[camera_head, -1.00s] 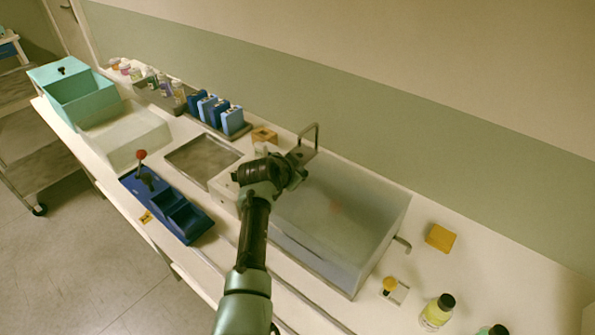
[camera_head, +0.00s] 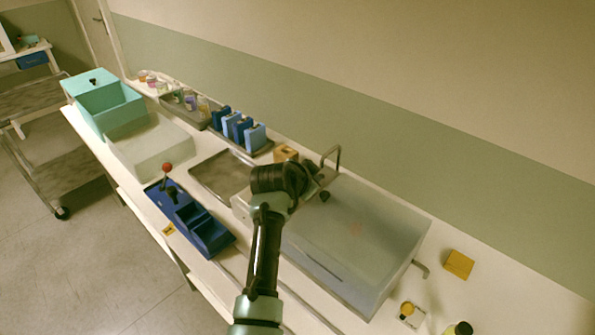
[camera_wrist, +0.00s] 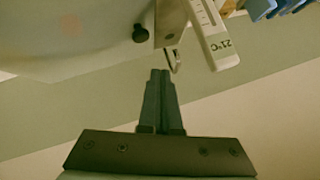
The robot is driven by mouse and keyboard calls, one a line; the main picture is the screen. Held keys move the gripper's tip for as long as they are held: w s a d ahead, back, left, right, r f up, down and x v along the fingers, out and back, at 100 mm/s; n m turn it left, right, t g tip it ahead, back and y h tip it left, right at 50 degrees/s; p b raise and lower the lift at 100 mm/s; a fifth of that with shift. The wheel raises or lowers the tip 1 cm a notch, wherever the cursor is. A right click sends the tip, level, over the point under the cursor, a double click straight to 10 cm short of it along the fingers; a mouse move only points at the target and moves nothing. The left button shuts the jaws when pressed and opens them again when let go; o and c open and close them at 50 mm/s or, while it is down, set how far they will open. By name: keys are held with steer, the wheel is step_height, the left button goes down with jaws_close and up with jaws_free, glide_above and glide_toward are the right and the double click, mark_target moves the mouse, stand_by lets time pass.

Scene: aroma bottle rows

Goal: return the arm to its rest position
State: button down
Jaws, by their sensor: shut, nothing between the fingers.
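My gripper (camera_wrist: 160,75) shows in the wrist view with its two dark fingers together and nothing between them. In the head view my arm reaches up from the bottom edge and bends over the left end of a large translucent box (camera_head: 362,248). The fingers are hidden there behind my wrist. In the wrist view a white thermometer tag marked 21°C (camera_wrist: 222,62) and a metal hook (camera_wrist: 173,58) lie just beyond the fingertips, apart from them.
A blue organizer with a red-knobbed lever (camera_head: 190,218), an empty grey tray (camera_head: 222,176) and a teal bin (camera_head: 112,105) stand to the left. A yellow block (camera_head: 459,264) and small bottles are at the right.

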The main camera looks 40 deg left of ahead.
steer(key=a+v, duration=0.1)
steer(key=v, duration=0.5)
steer(key=shift+a+r+b, duration=0.25)
steer(key=shift+b, duration=0.1)
steer(key=shift+s, duration=0.1)
